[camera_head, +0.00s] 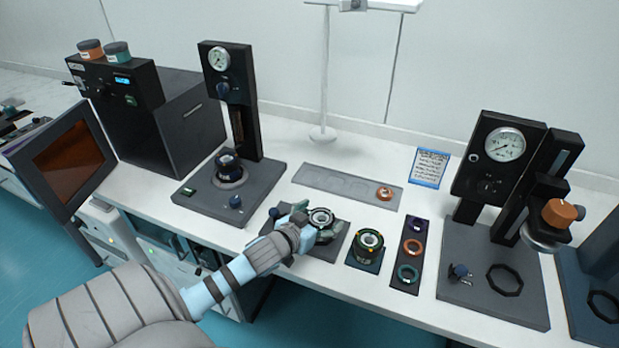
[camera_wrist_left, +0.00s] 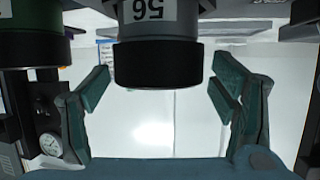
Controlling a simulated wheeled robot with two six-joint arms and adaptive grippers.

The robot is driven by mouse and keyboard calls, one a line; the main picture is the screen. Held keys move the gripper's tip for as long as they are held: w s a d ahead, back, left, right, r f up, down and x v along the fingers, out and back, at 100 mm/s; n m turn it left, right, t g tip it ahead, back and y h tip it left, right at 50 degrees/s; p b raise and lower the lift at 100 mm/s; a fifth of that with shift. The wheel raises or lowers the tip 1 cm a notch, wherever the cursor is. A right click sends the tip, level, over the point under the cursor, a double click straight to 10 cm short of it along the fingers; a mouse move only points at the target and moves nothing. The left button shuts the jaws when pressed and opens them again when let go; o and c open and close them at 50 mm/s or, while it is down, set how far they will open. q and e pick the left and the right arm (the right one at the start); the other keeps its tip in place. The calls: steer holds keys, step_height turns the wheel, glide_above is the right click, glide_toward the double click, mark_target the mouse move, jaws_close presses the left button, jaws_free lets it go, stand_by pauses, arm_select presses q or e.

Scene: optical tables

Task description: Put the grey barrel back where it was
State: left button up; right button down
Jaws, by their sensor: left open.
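The grey barrel (camera_head: 321,217) shows as a round, dark-rimmed top between the fingers of my left gripper (camera_head: 315,225). It is over a dark square plate (camera_head: 333,252) at the table's front. In the left wrist view the barrel (camera_wrist_left: 158,63) has a grey body, a white label with digits and a black end section. My left gripper's fingers (camera_wrist_left: 160,90) are open on either side of it, with visible gaps. Whether the barrel rests on the plate is hidden by the hand. My right gripper is not in view.
A green barrel (camera_head: 368,241) stands on a dark plate just right. Beyond it is a dark strip with coloured rings (camera_head: 410,248). Behind lies a grey tray (camera_head: 318,178) with an orange-ringed piece (camera_head: 384,193). Gauge stands (camera_head: 232,190) and (camera_head: 490,270) flank the area.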

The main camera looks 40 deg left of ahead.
arm_select(q)
steer(key=a+p+v, duration=0.1)
steer(key=v, duration=0.6)
steer(key=shift+s+d, duration=0.25)
steer(key=shift+d, duration=0.25)
steer(key=shift+r, duration=0.1)
